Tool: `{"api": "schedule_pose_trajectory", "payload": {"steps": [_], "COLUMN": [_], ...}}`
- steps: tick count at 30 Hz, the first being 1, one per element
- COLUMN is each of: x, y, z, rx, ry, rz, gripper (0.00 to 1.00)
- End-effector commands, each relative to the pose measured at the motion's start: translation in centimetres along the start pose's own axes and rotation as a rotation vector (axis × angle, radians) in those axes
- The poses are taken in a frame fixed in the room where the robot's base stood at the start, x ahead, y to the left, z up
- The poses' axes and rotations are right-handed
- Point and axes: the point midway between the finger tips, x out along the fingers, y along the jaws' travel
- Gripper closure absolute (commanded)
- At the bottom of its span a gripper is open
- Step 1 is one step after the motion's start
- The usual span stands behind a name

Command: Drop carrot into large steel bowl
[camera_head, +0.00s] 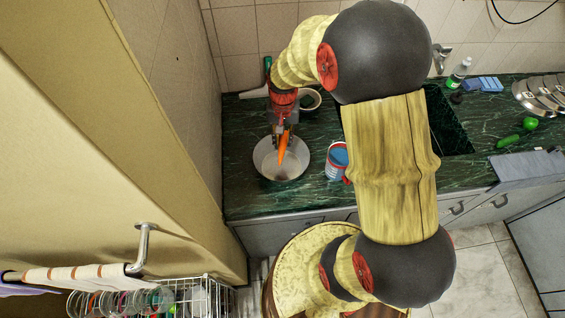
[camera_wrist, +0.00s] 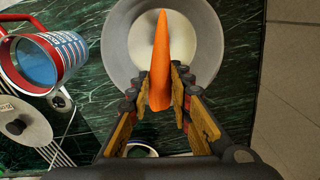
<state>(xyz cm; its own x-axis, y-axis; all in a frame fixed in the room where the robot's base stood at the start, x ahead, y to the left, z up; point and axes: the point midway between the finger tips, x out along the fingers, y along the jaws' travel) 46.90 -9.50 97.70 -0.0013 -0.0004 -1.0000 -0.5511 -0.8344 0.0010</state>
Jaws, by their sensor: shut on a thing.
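An orange carrot (camera_head: 283,147) is held in my gripper (camera_head: 284,130) over the large steel bowl (camera_head: 263,165) on the dark green counter. In the wrist view the carrot (camera_wrist: 160,58) sits between the two fingers of my gripper (camera_wrist: 161,85), its tip pointing toward the bowl. The steel bowl (camera_wrist: 121,45) lies behind it in that view and looks empty apart from the carrot in front of it. The carrot appears above or within the bowl's opening; its exact height is hard to tell.
A blue and red mug (camera_head: 337,158) stands right of the bowl. A green cucumber (camera_head: 508,141), a bottle (camera_head: 459,72) and stacked lids (camera_head: 540,95) are at the right. A tall cabinet wall (camera_head: 110,130) closes off the left.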

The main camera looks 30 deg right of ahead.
Motion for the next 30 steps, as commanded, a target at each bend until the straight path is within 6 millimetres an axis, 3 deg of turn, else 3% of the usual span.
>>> {"api": "schedule_pose_trajectory", "payload": {"steps": [10,21,22,30], "x": [4.1,4.5,4.5,4.5], "y": [0.0,-0.1,-0.1,-0.1], "z": [0.0,0.0,0.0,0.0], "rx": [-0.002,-0.002,-0.002,-0.002], "ry": [0.0,0.001,0.001,0.001], "rz": [0.0,0.0,0.0,0.0], "gripper": [1.0,1.0,0.78,0.62]}}
